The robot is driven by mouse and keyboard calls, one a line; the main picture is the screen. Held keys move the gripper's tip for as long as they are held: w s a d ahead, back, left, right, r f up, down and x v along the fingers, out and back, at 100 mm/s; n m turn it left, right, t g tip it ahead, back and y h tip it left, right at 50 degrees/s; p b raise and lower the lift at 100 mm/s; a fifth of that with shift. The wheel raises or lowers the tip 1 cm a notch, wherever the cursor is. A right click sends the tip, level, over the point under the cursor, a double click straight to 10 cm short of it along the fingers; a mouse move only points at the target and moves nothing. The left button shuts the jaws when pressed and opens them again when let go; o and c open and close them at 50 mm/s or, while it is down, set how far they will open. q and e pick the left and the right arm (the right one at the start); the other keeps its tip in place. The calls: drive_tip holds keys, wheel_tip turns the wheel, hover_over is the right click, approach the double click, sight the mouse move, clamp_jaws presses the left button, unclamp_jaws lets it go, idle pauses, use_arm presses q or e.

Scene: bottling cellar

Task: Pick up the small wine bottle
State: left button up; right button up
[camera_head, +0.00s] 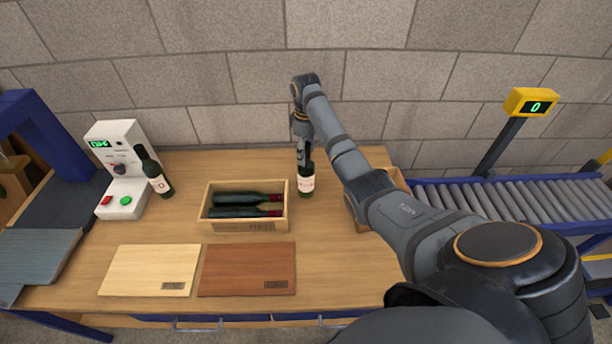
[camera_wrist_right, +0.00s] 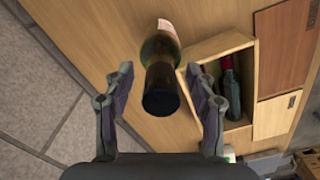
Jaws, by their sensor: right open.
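A dark wine bottle with a pale label (camera_head: 306,184) stands upright on the table, right of the wooden crate. My right gripper (camera_head: 303,143) is above it, pointing down, and hides part of its top. In the right wrist view, the bottle (camera_wrist_right: 160,50) is seen from above, its dark top lying between the two spread fingers of the right gripper (camera_wrist_right: 158,74). The fingers are open, with a gap on each side. A second dark bottle (camera_head: 153,172) stands at the left, beside the white machine. My left gripper is not in view.
The wooden crate (camera_head: 248,227) holds dark bottles lying down. Pale (camera_head: 150,270) and brown (camera_head: 247,269) boards lie in front. The white machine (camera_head: 117,160) stands left, and a roller conveyor (camera_head: 500,199) runs right. A wooden box is partly hidden behind my right arm.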

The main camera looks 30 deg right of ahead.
clamp_jaws()
drive_tip(key=shift+r, duration=0.2)
idle(0.5)
